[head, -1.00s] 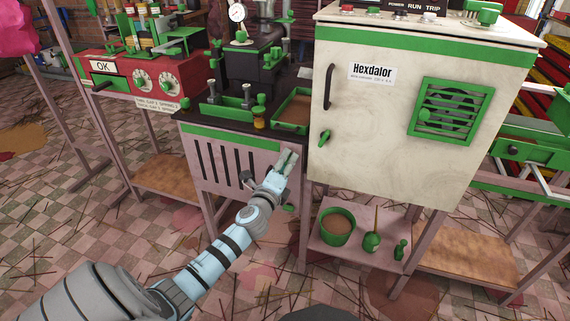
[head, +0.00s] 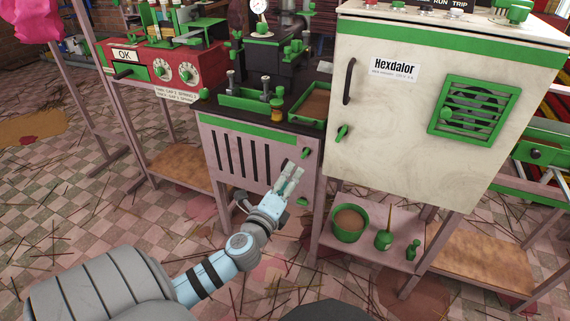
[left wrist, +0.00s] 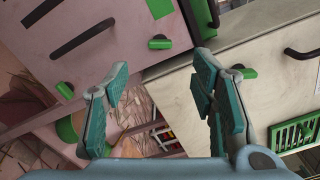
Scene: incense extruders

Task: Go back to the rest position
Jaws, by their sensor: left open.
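My left gripper (head: 291,176) is in front of the slotted pink panel (head: 240,160) of the extruder bench, low and left of the white Hexdalor cabinet (head: 400,110). It also shows in the left wrist view (left wrist: 160,90), where its two teal-padded fingers stand wide apart with nothing between them. Beyond the fingers lie the pink panel with its green knobs and the cabinet's side. My right gripper is in neither current view.
A lower shelf (head: 385,258) holds a green pot of brown powder (head: 348,222) and small green tools. A red OK control box (head: 165,68) stands at left. The tiled floor (head: 60,210) is littered with thin sticks.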

